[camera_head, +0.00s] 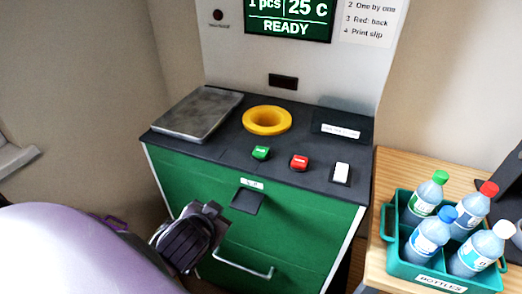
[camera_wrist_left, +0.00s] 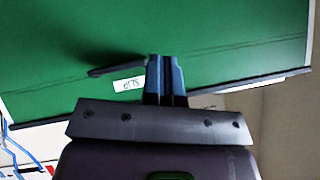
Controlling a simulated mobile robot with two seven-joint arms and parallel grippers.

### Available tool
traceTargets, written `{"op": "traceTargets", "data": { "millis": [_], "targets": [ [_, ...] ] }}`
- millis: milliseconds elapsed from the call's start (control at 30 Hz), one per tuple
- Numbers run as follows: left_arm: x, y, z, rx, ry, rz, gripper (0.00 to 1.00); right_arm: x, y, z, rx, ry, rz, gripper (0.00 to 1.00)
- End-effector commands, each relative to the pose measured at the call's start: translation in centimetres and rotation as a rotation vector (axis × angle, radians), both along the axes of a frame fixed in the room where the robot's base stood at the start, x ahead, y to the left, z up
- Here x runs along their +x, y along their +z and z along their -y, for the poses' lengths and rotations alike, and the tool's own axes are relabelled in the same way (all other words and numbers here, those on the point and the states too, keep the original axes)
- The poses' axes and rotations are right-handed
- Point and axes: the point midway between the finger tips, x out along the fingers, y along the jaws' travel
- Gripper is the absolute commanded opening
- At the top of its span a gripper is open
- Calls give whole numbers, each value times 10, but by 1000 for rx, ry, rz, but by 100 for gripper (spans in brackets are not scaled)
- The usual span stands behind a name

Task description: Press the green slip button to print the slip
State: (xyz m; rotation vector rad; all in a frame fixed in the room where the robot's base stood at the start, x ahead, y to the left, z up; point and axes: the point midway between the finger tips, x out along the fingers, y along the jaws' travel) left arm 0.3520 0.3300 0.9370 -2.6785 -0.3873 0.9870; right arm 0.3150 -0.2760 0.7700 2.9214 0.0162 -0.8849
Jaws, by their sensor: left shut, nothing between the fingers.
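The green button (camera_head: 261,153) sits on the dark top of the machine, near its front edge and in front of the yellow ring. My left gripper (camera_head: 209,209) is in front of the green front panel (camera_head: 300,222), lower than the button and to its left. Its fingers (camera_wrist_left: 166,62) are shut and empty in the left wrist view, where they point at the green panel beside the slip label (camera_wrist_left: 130,84). The slip outlet (camera_head: 247,201) is a dark flap under its label, just right of the gripper. No slip shows there. My right gripper is out of view.
A red button (camera_head: 299,162) and a white switch (camera_head: 341,172) sit right of the green one. The yellow ring (camera_head: 267,120) and metal plate (camera_head: 200,114) are behind. The screen (camera_head: 288,18) reads READY. A teal crate (camera_head: 400,262) of bottles stands right.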

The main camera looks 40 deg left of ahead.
Motion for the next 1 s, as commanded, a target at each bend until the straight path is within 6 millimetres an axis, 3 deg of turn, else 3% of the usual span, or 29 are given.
{"op": "traceTargets", "data": {
  "millis": [167, 300, 500, 600, 800, 1000],
  "targets": [
    [36, 53, -11, 127, -28, 247, 0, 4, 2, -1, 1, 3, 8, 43],
    [68, 116, -8, 271, -125, 536, 0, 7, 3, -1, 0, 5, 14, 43],
    [94, 199, 30, 480, -401, 915, 0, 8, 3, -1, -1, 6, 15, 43],
    [98, 226, 57, 586, -583, 1050, 0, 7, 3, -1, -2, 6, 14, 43],
    [97, 248, 111, 808, -1004, 1172, 0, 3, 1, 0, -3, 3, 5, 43],
    [101, 231, 142, 1044, -1430, 1052, 0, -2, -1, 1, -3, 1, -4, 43]
  ]
}}
